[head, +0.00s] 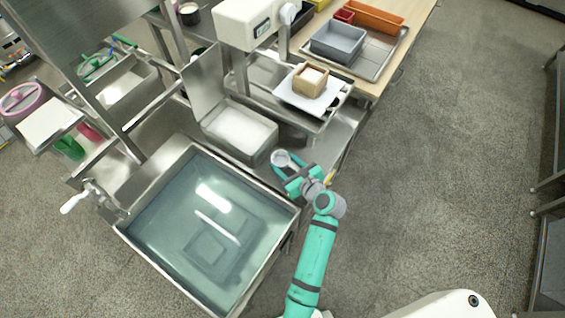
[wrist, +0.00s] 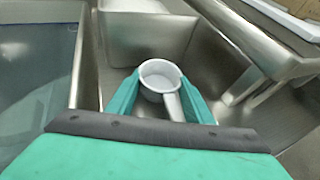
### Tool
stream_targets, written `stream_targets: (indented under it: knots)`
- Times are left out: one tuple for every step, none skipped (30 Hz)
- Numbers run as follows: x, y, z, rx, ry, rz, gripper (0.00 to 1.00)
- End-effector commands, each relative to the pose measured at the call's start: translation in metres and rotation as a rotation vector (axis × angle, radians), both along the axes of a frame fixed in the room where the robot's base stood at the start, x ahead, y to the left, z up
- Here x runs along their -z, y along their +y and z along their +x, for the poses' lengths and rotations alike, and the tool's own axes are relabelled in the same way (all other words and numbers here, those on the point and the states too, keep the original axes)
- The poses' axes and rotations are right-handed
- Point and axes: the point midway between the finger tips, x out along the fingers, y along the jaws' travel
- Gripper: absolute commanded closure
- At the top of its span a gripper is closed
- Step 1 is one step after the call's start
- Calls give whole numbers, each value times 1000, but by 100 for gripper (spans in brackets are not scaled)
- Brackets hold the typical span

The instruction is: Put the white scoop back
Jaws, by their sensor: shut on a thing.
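The white scoop (head: 281,158) is a round cup with a short handle. It is in my gripper (head: 292,178), just right of the water-filled basin and in front of the open steel box of white powder. In the wrist view the scoop (wrist: 160,76) shows its open cup upward, with its handle running down between the two teal fingers of my gripper (wrist: 158,100). The fingers are shut on the handle. The far end of the handle is hidden behind the gripper body. I cannot tell whether the scoop touches the steel surface below.
The steel basin (head: 128,228) holds water, with a pale square form under it. The open steel box (head: 267,139) of white powder stands behind the scoop. A white board (head: 283,93) with a wooden box (head: 310,83) lies farther back. Grey floor is clear at right.

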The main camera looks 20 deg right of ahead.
Motion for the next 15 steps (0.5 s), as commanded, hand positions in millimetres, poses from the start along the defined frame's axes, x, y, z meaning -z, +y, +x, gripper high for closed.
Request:
stream_targets:
  knots:
    - [1,-2,-1,4,0,1,75]
    - [1,-3,-1,4,0,0,48]
    - [1,-3,-1,5,0,0,39]
    - [1,-3,-1,4,0,0,34]
    - [1,-3,-1,4,0,0,34]
    - [1,-2,0,2,0,0,34]
    - [1,-1,0,1,0,0,34]
    - [1,0,0,-1,0,0,34]
    - [1,1,1,-3,0,0,34]
    - [1,2,1,-4,0,0,34]
    - [1,3,1,-5,0,0,34]
    - [1,4,1,-7,0,0,34]
    - [0,4,1,-7,0,0,34]
    - [-1,4,1,-7,-1,-1,34]
    - [-2,4,-1,-7,0,0,34]
